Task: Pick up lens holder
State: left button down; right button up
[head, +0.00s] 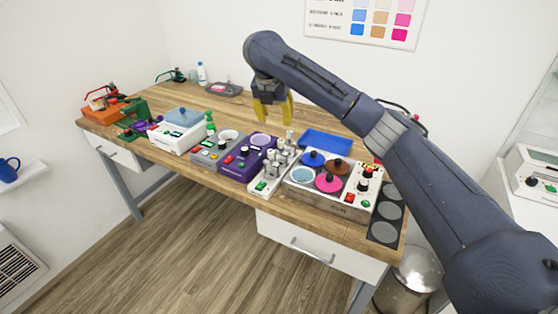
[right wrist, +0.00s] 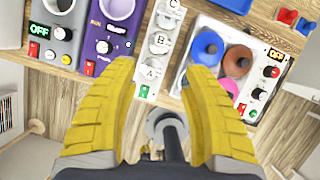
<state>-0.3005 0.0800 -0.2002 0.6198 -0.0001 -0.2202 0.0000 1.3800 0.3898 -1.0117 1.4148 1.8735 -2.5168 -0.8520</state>
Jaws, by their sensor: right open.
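My right gripper (head: 272,108) has yellow fingers and hangs above the wooden table, apart from the devices. In the right wrist view its two fingers (right wrist: 160,105) are spread wide with nothing held between them. A narrow white stand (head: 262,186) carries several upright grey and white pieces (head: 280,160). It shows in the right wrist view (right wrist: 147,92) with the letters A, B and C. The lens holder may be among these pieces, but I cannot tell for certain. My left gripper is not in view.
A purple device (head: 236,171) stands left of the stand. A white unit (head: 350,199) with blue, brown and pink lids stands right of it. A blue tray (head: 326,142) lies behind. The table's back left (head: 160,100) has bare wood.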

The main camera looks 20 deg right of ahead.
aim_at(281, 141)
jog(key=x, duration=1.5)
jog(key=shift+s+f, duration=0.1)
jog(key=shift+s, duration=0.05)
jog(key=shift+c, duration=0.2)
grip_shut()
